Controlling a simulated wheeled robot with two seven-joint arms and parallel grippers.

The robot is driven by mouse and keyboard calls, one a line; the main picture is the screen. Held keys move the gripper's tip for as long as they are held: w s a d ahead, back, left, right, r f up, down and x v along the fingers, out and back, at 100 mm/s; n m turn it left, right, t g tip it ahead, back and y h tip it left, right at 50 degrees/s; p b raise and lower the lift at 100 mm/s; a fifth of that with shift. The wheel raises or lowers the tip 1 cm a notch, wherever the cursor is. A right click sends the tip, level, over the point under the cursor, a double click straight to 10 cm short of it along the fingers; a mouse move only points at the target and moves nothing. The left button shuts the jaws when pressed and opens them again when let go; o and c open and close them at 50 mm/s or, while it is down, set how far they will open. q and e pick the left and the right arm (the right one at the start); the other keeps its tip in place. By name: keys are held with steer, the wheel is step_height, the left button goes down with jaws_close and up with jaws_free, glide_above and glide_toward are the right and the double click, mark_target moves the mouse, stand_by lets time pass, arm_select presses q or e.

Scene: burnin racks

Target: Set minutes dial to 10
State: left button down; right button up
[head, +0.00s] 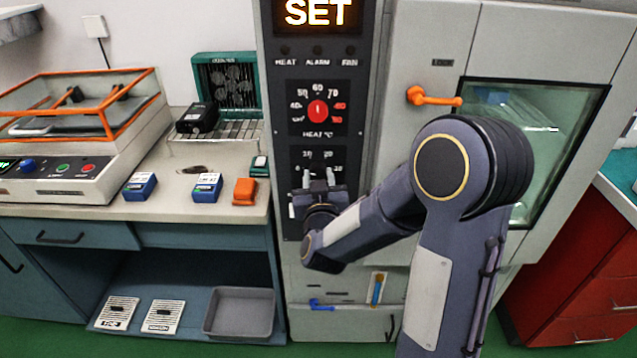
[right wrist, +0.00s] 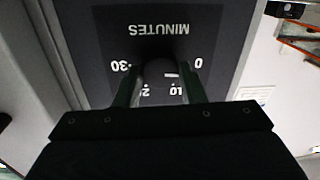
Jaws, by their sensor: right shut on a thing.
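The minutes dial is a dark round knob (right wrist: 158,70) on the black control panel. In the right wrist view its lettering appears upside down: 0 at right, 10 and 20 below, 30 at left. A short white mark on the knob lies on its right side, towards the 0 and 10 side; its exact reading is unclear. My right gripper (head: 318,184) is at the dial, its fingers (right wrist: 160,92) on either side of the knob and shut on it. In the head view the gripper hides most of the knob. My left gripper is not in view.
Above is the heat dial (head: 317,111) with a red knob, under a lit SET display (head: 318,13). An oven door with an orange handle (head: 433,97) is to the right. A bench (head: 100,207) with blue boxes and an orange box (head: 245,191) is to the left.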

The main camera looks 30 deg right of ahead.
steer(key=m+b, duration=0.2)
steer(key=b, duration=0.1)
steer(key=m+b, duration=0.6)
steer(key=shift+f+h, duration=0.3)
steer(key=shift+h, duration=0.1)
steer(key=shift+r+m+b, duration=0.15)
steer(key=shift+m+b, duration=1.45)
steer(key=o, duration=1)
steer(key=p+v, duration=0.1)
steer(key=v, duration=0.6)
steer(key=shift+s+a, duration=0.2)
steer(key=shift+s, duration=0.15)
